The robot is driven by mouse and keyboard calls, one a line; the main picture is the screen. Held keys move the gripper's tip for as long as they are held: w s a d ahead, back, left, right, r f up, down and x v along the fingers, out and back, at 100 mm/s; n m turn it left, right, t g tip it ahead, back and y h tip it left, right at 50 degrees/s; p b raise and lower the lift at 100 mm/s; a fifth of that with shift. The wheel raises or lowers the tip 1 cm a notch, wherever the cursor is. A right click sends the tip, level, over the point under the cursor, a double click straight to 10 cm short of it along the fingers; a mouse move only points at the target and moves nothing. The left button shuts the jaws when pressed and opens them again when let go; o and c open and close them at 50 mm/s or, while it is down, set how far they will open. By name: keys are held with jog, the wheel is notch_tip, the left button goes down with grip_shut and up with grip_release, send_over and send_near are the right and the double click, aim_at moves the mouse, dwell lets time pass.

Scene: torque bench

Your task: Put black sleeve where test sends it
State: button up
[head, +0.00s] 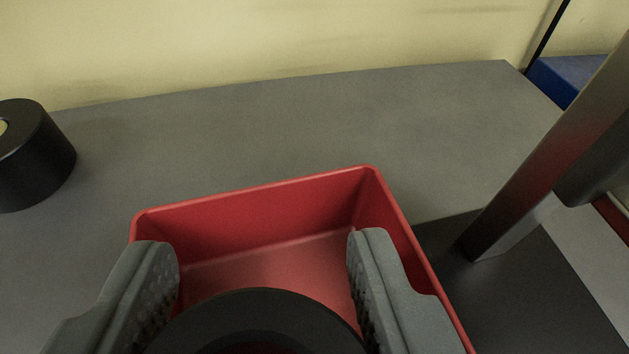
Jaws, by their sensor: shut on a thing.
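My gripper (262,290) is at the bottom of the head view, with one grey finger on each side of a black round sleeve (258,310). It is shut on the sleeve. Only the upper part of the sleeve's dark ring shows; the rest is cut off by the frame's lower edge. The sleeve and fingers appear over a red open bin (255,200). I cannot tell how high above the bin's floor the sleeve is.
The bin stands on a grey bench top (300,125). A black cylinder (38,160) with a pale centre stands at the left edge. A metal post (550,150) rises from a dark plate (530,300) at the right. A blue object (568,78) is behind it.

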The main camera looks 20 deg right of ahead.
aim_at(295, 303)
jog(key=shift+w+d+f, duration=0.1)
jog(key=shift+w+d, duration=0.2)
jog(key=shift+w, duration=0.35)
jog(key=shift+w+d, duration=0.3)
jog(key=shift+w, duration=0.3)
jog(key=shift+w+f, duration=0.15)
jog(key=shift+f, duration=1.6)
jog(key=shift+f+b, duration=0.65)
jog(key=shift+b, duration=0.1)
jog(key=o, duration=1.4)
jog(key=shift+r, duration=0.15)
